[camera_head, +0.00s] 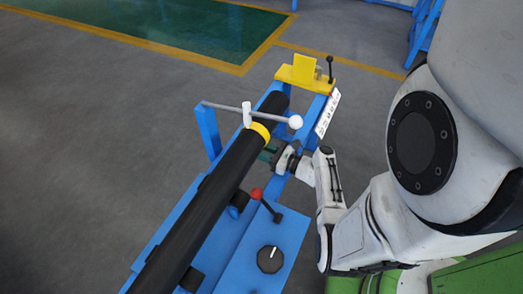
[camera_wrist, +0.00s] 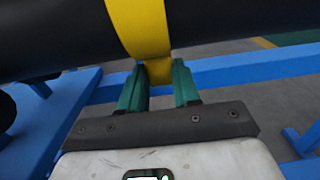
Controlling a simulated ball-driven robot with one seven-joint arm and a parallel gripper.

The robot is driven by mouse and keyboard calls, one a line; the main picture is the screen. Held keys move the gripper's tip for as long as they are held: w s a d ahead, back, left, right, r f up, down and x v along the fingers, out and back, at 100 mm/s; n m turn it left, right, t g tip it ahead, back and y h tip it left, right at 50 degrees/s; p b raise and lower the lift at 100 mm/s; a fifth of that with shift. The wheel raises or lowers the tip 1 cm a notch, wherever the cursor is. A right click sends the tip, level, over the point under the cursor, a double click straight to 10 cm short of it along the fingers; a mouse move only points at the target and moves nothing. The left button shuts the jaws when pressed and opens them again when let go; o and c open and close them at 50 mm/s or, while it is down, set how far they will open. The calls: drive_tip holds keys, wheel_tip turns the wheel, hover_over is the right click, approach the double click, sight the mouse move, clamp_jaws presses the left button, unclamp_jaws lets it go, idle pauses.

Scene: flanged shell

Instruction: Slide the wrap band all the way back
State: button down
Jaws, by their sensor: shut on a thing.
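The wrap band (camera_head: 260,131) is a yellow ring around a long black tube (camera_head: 205,195) lying along a blue stand. In the wrist view the band (camera_wrist: 140,25) crosses the tube at the top centre, with a yellow tab (camera_wrist: 157,71) hanging below. My gripper (camera_wrist: 158,82) has green fingers on both sides of this tab and is shut on it. In the head view my gripper (camera_head: 268,154) is at the right side of the tube, beside the band. The tube's underside is hidden.
A grey bar with a white knob (camera_head: 295,122) crosses above the tube right by the band. A yellow end bracket (camera_head: 303,71) and black lever stand at the far end. A red-knobbed lever (camera_head: 257,194) and black dial (camera_head: 270,259) are on the near blue stand (camera_head: 237,246).

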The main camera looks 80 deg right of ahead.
idle(0.3)
drive_tip(key=a+p, duration=0.1)
drive_tip(key=a, duration=0.1)
drive_tip(key=w+a+p, duration=0.1)
drive_tip(key=a, duration=0.1)
drive_tip(key=shift+w+a, duration=0.1)
drive_tip(key=shift+a, duration=0.3)
drive_tip(key=c, duration=0.8)
unclamp_jaws()
drive_tip(key=v, duration=1.1)
drive_tip(key=shift+d, duration=0.1)
drive_tip(key=shift+w, duration=0.1)
